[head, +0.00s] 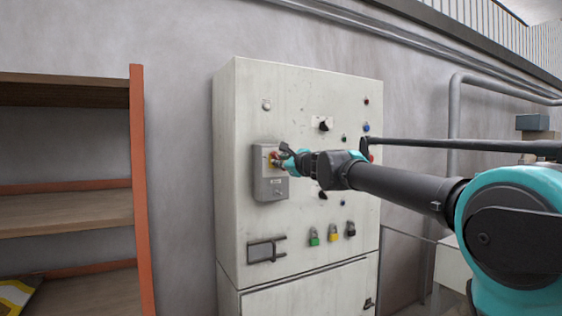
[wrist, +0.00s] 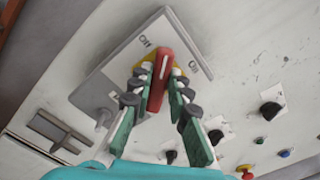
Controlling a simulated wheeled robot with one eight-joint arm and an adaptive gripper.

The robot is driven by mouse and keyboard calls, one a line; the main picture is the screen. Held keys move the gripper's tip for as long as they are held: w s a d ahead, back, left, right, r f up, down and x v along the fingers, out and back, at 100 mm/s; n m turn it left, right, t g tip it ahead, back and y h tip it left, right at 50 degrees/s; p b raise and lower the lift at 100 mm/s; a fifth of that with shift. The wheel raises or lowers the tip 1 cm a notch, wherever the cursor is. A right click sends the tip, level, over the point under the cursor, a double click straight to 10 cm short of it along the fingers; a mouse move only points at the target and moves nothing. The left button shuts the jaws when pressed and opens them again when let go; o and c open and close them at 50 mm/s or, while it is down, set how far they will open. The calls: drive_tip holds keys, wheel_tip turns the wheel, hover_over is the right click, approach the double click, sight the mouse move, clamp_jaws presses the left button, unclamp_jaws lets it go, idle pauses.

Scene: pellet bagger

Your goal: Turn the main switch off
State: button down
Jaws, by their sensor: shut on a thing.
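The main switch is a red handle (wrist: 162,52) on a yellow backing, on a grey box (wrist: 112,82) fixed to the cabinet front. In the head view the grey box (head: 270,187) is on the cabinet's left side, and the handle is partly hidden by my gripper (head: 283,161). In the wrist view my gripper (wrist: 160,74) has its two fingers on either side of the handle and is shut on it.
The pale cabinet (head: 240,220) carries black knobs (head: 324,125) and coloured buttons. Green (head: 314,238), yellow (head: 334,233) and black padlocks hang below, right of a dark bracket (head: 266,250). An orange-framed shelf (head: 140,190) stands at left. Bare wall lies between shelf and cabinet.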

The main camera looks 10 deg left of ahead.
drive_tip(key=shift+a+f+n, duration=0.1)
drive_tip(key=shift+f+n, duration=0.05)
drive_tip(key=shift+n, duration=2.35)
drive_tip(key=shift+a+f+n, duration=0.1)
drive_tip(key=shift+f+n, duration=0.05)
drive_tip(key=shift+n, duration=2.35)
drive_tip(key=c, duration=1.4)
unclamp_jaws()
drive_tip(key=shift+c, duration=0.2)
drive_tip(key=v, duration=1.2)
